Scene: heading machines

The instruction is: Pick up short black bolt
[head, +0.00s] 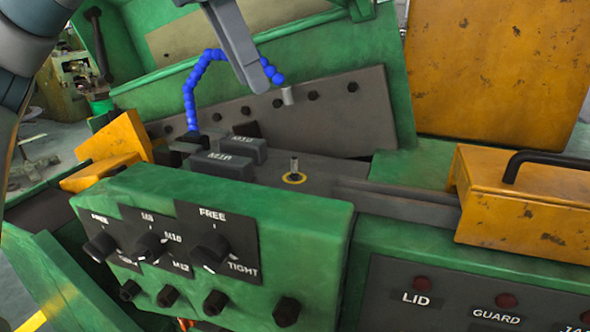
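A small dark upright pin or bolt (295,167) stands inside a yellow ring on the grey machine bed, near the middle of the head view. I cannot tell for sure that it is the short black bolt. Several black bolt heads (313,96) sit in a row in the grey back plate. My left gripper (256,86) hangs from the top, above and left of the upright pin and apart from it. Its fingers look narrow and overlap in this view, so its opening does not show. No bolt is visible in it. My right gripper is out of view.
A blue segmented hose (190,95) arches behind my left gripper. Grey blocks (222,165) lie left of the pin. A green control box (215,215) with knobs stands in front. A yellow cover (525,205) with a black handle is at the right.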

